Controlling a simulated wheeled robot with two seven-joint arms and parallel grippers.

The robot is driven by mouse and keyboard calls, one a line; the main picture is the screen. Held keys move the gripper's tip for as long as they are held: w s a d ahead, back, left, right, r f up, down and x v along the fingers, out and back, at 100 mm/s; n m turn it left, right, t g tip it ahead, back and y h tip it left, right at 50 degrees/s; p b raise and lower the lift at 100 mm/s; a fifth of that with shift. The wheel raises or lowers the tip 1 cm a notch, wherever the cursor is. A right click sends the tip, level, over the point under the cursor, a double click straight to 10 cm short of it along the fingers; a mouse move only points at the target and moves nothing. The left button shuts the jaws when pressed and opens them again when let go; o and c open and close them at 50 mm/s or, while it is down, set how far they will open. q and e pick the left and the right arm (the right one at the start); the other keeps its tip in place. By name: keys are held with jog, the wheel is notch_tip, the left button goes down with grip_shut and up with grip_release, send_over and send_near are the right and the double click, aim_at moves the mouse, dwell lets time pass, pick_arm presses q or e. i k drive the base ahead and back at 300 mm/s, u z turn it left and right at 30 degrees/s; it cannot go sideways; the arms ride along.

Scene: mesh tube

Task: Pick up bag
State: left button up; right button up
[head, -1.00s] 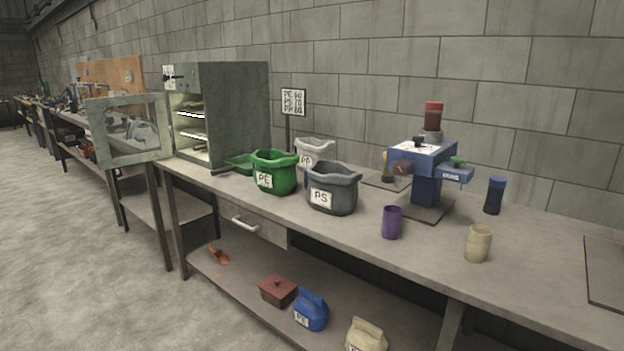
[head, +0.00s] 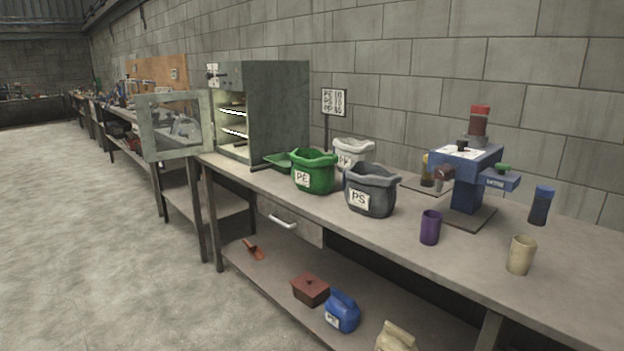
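Three open bags stand upright on the workbench. The green bag (head: 314,172) has a label that reads PE. The dark grey bag (head: 370,190) beside it has a label that reads PS. A whitish bag (head: 353,150) stands behind them, partly hidden, its label only partly readable. On the lower shelf are a closed blue bag-like container (head: 342,312) with a label and a cream one (head: 396,338) cut off by the bottom edge. Neither of my grippers is in view.
An oven-like cabinet (head: 280,105) stands left with its glazed door (head: 174,124) swung open. A blue machine (head: 466,178), a purple cup (head: 430,227), a beige cup (head: 521,254) and a dark bottle (head: 541,205) stand right. The floor (head: 70,230) at left is clear.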

aim_at(312, 170)
jog(key=u, duration=1)
jog(key=k, duration=1.3)
jog(key=u, duration=0.9)
jog(key=i, duration=1.7)
jog(key=z, duration=0.45)
jog(key=i, duration=2.55)
jog(key=z, duration=1.6)
jog(key=i, duration=1.3)
jog(key=z, duration=1.35)
